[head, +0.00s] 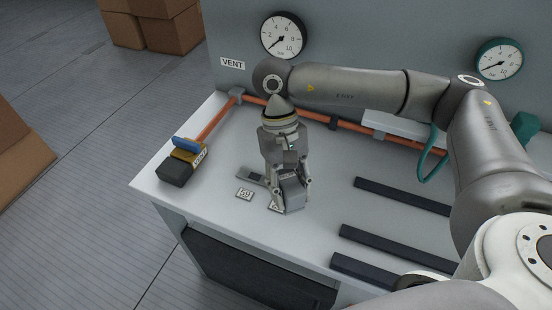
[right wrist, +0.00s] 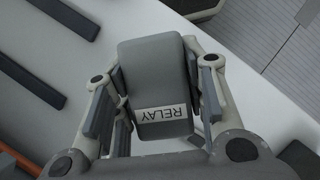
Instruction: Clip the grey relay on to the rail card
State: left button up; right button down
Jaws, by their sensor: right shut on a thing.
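The grey relay (head: 293,191) is a block between the fingers of my right gripper (head: 288,188), low over the front left part of the bench. In the right wrist view the relay (right wrist: 152,70) fills the middle, with a white RELAY label facing the camera. My right gripper (right wrist: 157,92) is shut on its two sides. A small card with a dark mark (head: 274,207) lies by the relay's lower left, partly hidden; I cannot tell whether it is the rail card. I cannot tell whether the relay touches the bench. My left gripper is not in view.
A marked tag (head: 244,194) and a flat grey piece (head: 251,174) lie left of the gripper. Several dark bars (head: 385,245) lie to the right. A valve with a blue handle (head: 186,146) and an orange pipe (head: 213,122) stand at left. Gauges (head: 283,36) hang behind.

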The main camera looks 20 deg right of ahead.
jog(key=w+d+m+t+y+p, duration=0.1)
jog(key=w+d+m+y+p, duration=0.2)
jog(key=w+m, duration=0.55)
jog(key=shift+s+d+f+b, duration=0.15)
jog(key=shift+f+b, duration=0.3)
jog(key=shift+f, duration=0.75)
jog(key=shift+s+f+b, duration=0.1)
jog(key=shift+f+b, duration=0.4)
jog(key=shift+f, duration=0.7)
jog(key=shift+s+d+f+b, duration=0.15)
jog(key=shift+f+b, duration=0.3)
jog(key=shift+f, duration=0.75)
jog(key=shift+r, duration=0.15)
jog(key=shift+f+b, duration=1)
jog(key=shift+f, duration=0.05)
